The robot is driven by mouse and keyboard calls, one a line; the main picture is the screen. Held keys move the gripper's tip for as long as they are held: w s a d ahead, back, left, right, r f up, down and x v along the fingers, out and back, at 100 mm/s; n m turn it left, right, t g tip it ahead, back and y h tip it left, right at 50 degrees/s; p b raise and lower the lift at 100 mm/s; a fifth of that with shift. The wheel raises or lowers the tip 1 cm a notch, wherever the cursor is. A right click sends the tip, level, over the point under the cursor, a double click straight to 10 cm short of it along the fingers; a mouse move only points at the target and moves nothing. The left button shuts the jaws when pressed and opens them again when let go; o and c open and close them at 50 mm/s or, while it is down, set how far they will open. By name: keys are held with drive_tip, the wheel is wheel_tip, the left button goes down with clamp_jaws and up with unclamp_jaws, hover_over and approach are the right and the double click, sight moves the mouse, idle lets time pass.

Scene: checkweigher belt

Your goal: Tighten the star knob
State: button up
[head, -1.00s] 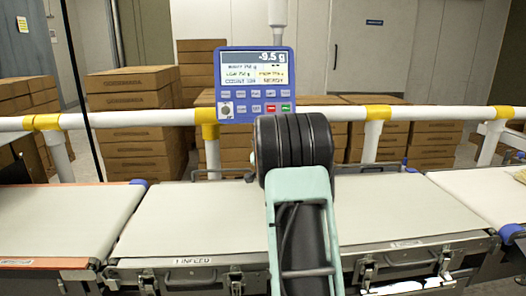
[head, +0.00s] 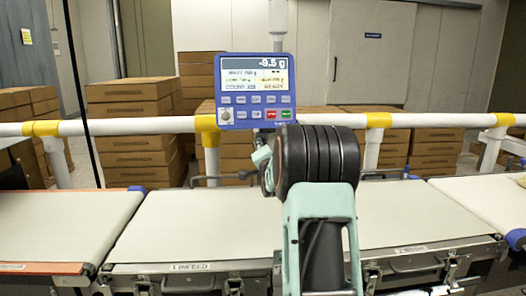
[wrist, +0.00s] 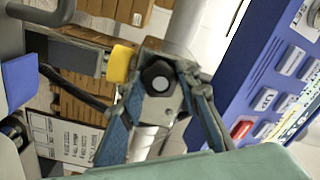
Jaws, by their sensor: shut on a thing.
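The star knob (wrist: 158,77) is black with a lighter hub. It shows in the wrist view, in front of a white post and beside a yellow clamp (wrist: 120,64). My gripper (wrist: 160,84) has its two blue-grey fingers on either side of the knob, shut on it. The fingertips partly cover the knob's edges. In the head view my dark wrist and pale green arm link hide the knob and most of my gripper. The blue display unit (head: 255,92) stands just above and reads -9.5 g.
A white rail (head: 120,121) with yellow clamps runs behind the belts. The infeed belt (head: 190,225) is empty, with another belt (head: 60,220) at left. Stacked cartons (head: 130,130) stand behind the rail. The display's buttons (wrist: 265,98) are close to my gripper's right side.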

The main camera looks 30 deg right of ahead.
drive_tip(key=o, duration=1.1)
drive_tip(key=shift+o, duration=0.2)
drive_tip(key=v, duration=1.2)
